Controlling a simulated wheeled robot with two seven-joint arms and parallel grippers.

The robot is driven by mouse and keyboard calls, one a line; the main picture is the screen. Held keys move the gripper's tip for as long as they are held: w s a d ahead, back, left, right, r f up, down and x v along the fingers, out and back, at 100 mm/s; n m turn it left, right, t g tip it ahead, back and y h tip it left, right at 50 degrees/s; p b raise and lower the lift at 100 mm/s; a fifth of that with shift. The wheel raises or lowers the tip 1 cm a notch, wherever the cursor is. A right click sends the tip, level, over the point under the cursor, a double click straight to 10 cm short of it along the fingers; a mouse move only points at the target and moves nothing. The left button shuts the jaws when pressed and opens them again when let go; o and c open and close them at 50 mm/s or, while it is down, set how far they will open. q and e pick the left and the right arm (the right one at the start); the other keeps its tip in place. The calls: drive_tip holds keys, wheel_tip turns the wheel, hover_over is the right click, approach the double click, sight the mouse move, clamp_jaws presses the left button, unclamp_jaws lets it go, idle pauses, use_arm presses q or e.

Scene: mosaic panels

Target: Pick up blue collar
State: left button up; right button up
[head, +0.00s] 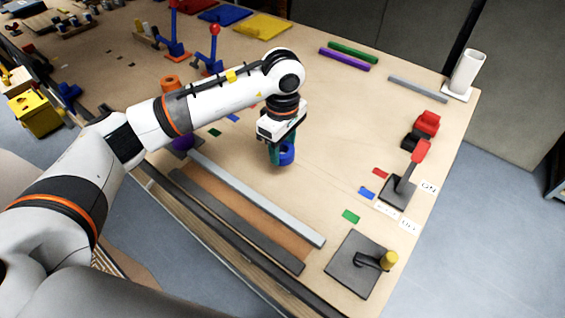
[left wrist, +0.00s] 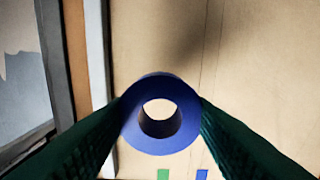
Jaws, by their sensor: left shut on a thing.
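The blue collar (head: 287,154) is a short ring with a round hole through it. In the left wrist view the blue collar (left wrist: 161,142) sits between the two dark green fingers, its hole facing the camera. My left gripper (head: 280,152) is shut on the collar from both sides, above the wooden table (head: 310,120). I cannot tell whether the collar touches the table. The left fingers (left wrist: 160,120) press against its outer wall. My right gripper does not show.
A grey bar (head: 255,197) lies along the near table edge. To the right stand a lever with a red handle (head: 420,150) and a black plate with a yellow knob (head: 389,258). A purple piece (head: 183,143) and an orange collar (head: 170,83) are to the left.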

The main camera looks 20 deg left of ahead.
use_arm(q)
wheel_tip(320, 180, up, 8)
drive_tip(key=p, duration=0.2)
drive_tip(key=shift+p, duration=0.3)
idle(0.4)
